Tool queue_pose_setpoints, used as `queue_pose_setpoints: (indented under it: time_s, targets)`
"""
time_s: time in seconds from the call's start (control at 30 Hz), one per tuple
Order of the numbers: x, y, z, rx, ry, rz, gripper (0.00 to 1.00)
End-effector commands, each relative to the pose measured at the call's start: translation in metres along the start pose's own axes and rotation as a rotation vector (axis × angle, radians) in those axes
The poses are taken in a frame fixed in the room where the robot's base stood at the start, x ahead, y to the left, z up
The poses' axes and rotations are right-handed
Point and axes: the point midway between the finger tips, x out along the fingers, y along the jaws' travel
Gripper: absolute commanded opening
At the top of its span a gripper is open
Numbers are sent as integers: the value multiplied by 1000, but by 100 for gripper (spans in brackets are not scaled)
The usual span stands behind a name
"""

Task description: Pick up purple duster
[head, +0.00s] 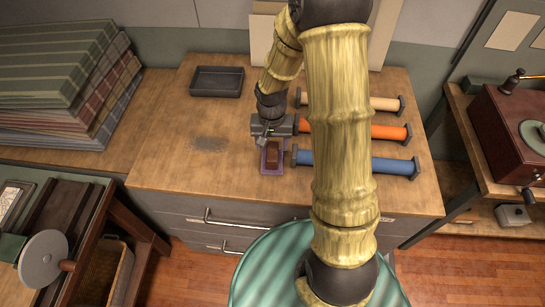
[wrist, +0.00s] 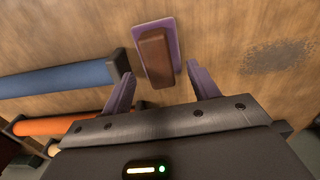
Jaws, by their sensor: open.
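The purple duster (head: 265,163) lies on the wooden counter, left of the blue roll. It has a flat purple base with a brown block on top; in the wrist view its brown block (wrist: 156,58) shows clearly. My gripper (wrist: 163,80) is open, with its two purple fingers apart on either side of the duster's near end. Nothing is held between the fingers. In the head view my gripper (head: 272,138) is just above and behind the duster, and its fingertips are hard to make out there.
A blue roll (head: 345,161) lies close to the right, with an orange roll (head: 360,131) and a cream roll (head: 384,103) behind. A dark tray (head: 217,82) stands at the back left. Folded cloths (head: 60,80) are piled at far left. The counter left of the duster is clear.

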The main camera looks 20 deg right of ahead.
Motion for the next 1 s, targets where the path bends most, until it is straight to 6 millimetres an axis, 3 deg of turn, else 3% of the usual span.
queue_pose_setpoints:
  time_s: [0.4, 1.0]
  targets:
    - [45, 3, 1, 0, -2, 2, 60]
    - [48, 3, 0, 1, 1, 1, 58]
